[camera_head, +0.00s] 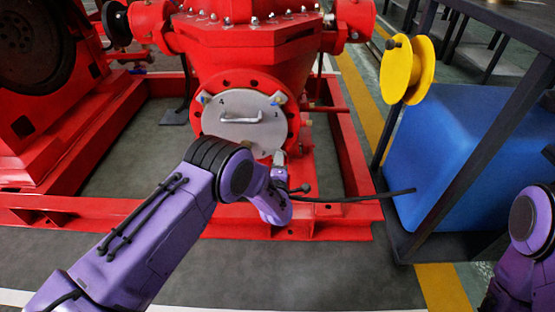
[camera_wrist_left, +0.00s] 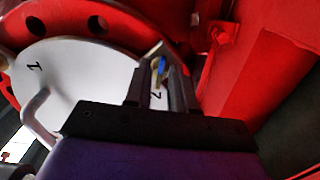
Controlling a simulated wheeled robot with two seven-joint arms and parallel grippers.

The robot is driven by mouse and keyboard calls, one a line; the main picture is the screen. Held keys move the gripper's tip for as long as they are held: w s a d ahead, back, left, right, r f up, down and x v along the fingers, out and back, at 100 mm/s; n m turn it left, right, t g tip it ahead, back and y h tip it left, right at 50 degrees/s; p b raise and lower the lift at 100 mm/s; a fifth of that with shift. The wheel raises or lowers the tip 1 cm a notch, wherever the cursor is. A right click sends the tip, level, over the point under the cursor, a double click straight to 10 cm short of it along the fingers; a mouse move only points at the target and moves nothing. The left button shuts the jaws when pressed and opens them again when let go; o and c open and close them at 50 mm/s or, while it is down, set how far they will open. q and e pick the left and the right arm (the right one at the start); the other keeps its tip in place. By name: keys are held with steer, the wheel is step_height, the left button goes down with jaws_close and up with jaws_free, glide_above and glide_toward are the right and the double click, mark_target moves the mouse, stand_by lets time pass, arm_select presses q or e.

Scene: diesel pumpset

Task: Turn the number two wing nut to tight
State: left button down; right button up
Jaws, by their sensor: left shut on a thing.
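The round grey cover (camera_head: 238,130), with a bar handle (camera_head: 240,118), sits on the red flange of the pump. Painted numbers mark its rim. My left gripper (camera_head: 280,158) is at the lower right edge of the cover, by the number 2. In the left wrist view the two dark fingers (camera_wrist_left: 160,78) are shut on the number two wing nut (camera_wrist_left: 162,66), whose blue part shows between them. The rest of this nut is mostly hidden by the fingers. My right gripper is out of view; only part of my right arm shows at the right edge.
Clamps with blue parts stand near number 4 (camera_head: 204,98) and number 3 (camera_head: 276,100). The red base frame (camera_head: 110,208) runs below the pump. A blue tank (camera_head: 455,150) and a yellow reel (camera_head: 408,70) stand at the right. Grey floor lies open in front.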

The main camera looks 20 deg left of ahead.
arm_select(q)
steer(key=shift+f+m+p, duration=0.1)
steer(key=shift+m+p, duration=0.9)
steer(key=shift+m, duration=16.1)
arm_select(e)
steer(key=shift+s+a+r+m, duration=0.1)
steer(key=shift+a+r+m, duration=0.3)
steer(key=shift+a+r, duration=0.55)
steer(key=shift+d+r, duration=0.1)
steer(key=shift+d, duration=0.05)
arm_select(q)
steer(key=c, duration=1.3)
jaws_free()
